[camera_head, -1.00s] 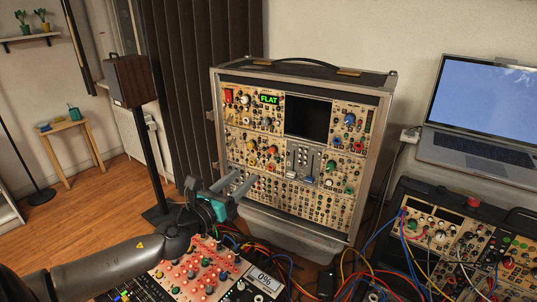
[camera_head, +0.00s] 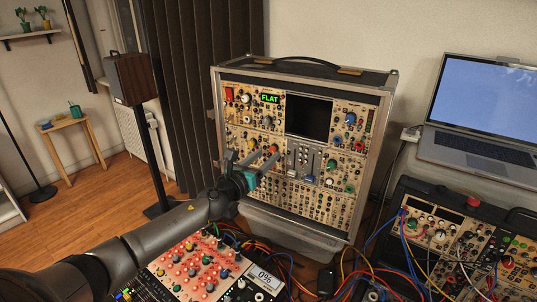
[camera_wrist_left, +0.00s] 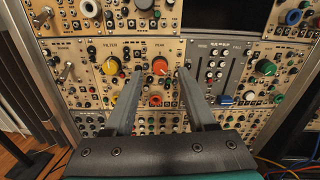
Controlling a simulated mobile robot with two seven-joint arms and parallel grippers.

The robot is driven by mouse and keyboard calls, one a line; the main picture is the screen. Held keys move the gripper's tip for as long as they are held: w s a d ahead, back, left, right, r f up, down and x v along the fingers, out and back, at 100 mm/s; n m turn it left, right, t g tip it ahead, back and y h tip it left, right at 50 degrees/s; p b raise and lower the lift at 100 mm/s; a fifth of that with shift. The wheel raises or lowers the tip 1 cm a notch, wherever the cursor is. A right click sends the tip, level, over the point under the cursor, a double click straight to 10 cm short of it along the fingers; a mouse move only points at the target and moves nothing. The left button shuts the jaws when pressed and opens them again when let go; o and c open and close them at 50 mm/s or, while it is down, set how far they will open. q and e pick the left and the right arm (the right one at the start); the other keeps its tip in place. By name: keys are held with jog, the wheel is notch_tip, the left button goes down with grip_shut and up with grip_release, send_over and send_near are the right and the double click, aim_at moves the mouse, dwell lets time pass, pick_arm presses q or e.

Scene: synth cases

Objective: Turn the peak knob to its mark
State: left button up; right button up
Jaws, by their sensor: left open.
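The peak knob (camera_wrist_left: 160,66) is orange-red and sits on a cream panel under the label PEAK. It also shows in the head view (camera_head: 273,148), near my left gripper. Its pointer and mark are too small to read. My left gripper (camera_head: 254,158) is open and empty in front of the rack. In the left wrist view its two fingers reach toward the panel, one on each side of the peak knob in the picture. I cannot tell whether they touch it; a gap seems to remain. My right gripper is not in view.
A yellow filter knob (camera_wrist_left: 111,66) is left of the peak knob, and a grey slider module (camera_wrist_left: 215,68) is right of it. A green display (camera_head: 269,98) reads FLAT. Patch cables and a red-lit mixer (camera_head: 190,268) lie below. A laptop (camera_head: 480,110) stands right.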

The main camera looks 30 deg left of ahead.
aim_at(273, 149)
pick_arm(q)
jog(key=shift+w, duration=1.2)
jog(key=shift+c, duration=0.2)
grip_shut()
